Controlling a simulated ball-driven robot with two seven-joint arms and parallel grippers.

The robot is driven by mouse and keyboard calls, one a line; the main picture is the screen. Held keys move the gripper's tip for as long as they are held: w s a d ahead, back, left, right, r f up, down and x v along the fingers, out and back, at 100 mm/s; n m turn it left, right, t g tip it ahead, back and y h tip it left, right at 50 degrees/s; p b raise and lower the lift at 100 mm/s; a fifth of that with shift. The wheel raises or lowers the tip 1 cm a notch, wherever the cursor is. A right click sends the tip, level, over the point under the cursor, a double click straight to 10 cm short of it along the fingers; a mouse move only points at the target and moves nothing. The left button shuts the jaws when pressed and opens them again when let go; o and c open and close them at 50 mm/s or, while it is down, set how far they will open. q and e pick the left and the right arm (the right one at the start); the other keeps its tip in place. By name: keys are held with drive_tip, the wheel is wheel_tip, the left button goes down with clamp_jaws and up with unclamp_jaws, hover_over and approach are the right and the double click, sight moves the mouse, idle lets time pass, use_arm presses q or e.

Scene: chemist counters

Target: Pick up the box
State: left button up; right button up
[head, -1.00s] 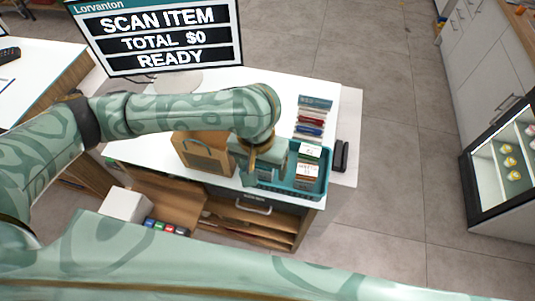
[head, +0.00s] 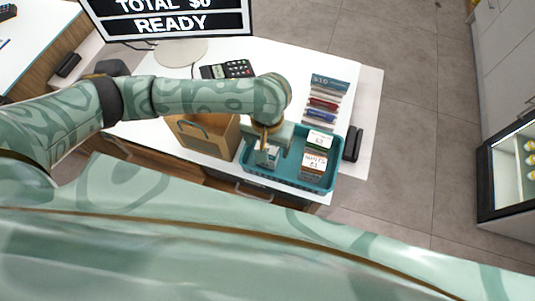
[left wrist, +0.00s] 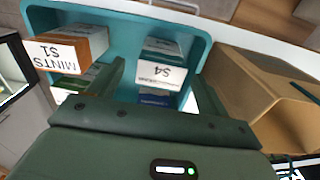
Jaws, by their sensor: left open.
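Several small boxes stand in a teal basket (head: 318,187) on the white counter. A white box marked $4 (left wrist: 160,72) is in the basket, and part of it shows in the head view (head: 270,156). My left gripper (head: 267,150) is open and points down into the basket's left end. In the left wrist view its two fingers (left wrist: 162,80) stand on either side of the $4 box, and I cannot tell whether they touch it. A mints box marked $1 (head: 313,165) stands to the right. My right gripper is not in view.
A brown carrier (head: 203,135) stands close left of the basket. A card terminal (head: 228,69), a monitor (head: 170,20) and a rack of coloured items (head: 324,103) stand farther back. A black object (head: 353,143) is at the counter's right edge.

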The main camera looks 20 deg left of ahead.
use_arm(q)
drive_tip(key=shift+f, duration=0.3)
wheel_tip(320, 180, down, 5)
drive_tip(key=shift+w+r+b, duration=0.1)
drive_tip(key=shift+w+b, duration=0.05)
drive_tip(key=shift+b, duration=0.95)
drive_tip(key=shift+r, duration=0.1)
drive_tip(key=c, duration=1.1)
